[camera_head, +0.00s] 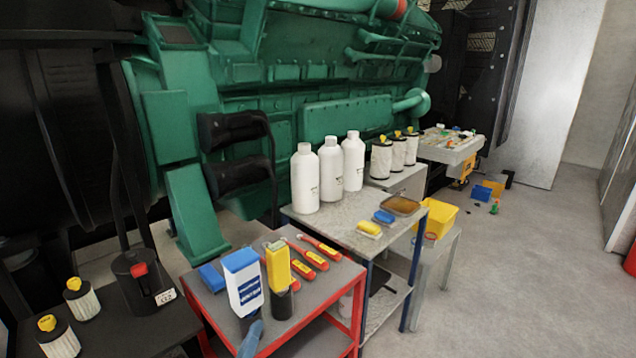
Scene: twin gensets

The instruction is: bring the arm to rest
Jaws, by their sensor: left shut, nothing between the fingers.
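The exact fingertips are hard to make out against the dark background. My right gripper is not in view.
A red cart (357,290) holds a white-and-blue bottle (243,287), a yellow item (278,266) and red-and-yellow tools (310,258). White bottles (330,175) stand on the metal table (325,222) behind. Yellow-capped filters (82,302) are at lower left. A green engine (345,120) fills the back.

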